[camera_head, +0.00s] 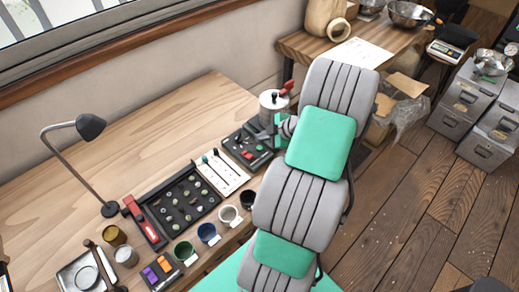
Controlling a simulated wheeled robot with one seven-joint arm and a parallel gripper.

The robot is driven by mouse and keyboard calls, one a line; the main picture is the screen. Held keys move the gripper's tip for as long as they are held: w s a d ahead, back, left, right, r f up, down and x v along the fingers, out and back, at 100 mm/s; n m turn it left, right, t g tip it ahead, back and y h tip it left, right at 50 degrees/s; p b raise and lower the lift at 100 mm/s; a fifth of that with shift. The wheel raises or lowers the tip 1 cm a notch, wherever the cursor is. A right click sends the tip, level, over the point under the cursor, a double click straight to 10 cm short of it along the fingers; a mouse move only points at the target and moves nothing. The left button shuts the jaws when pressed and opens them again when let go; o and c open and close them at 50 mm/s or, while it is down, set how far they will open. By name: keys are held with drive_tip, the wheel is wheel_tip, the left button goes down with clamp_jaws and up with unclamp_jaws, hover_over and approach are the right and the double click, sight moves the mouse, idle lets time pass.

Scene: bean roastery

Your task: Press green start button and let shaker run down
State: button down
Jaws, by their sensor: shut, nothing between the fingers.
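A small dark box (239,154) with red and green parts on top stands on the wooden table, left of my arm. Its buttons are too small to tell apart surely. A pale metal cylinder (272,101) with a red handle stands just behind it; I cannot tell whether this is the shaker. My gripper (264,135) is shut and empty, at the right end of the dark box. It is small in view and partly hidden by my arm. I cannot tell whether its tips touch a button.
A black tray (163,208) of small samples, a white card (218,174), several cups and a desk lamp (90,127) stand on the table (150,125). The back left of the table is clear. A bench with bowls (410,14) and metal bins (467,95) stand at right.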

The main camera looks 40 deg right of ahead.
sight(262, 149)
drive_tip(key=shift+f+b, duration=0.75)
drive_tip(key=shift+f, duration=0.45)
drive_tip(key=shift+f, duration=0.1)
idle(0.9)
drive_tip(key=shift+f+b, duration=0.35)
drive_tip(key=shift+b, duration=0.35)
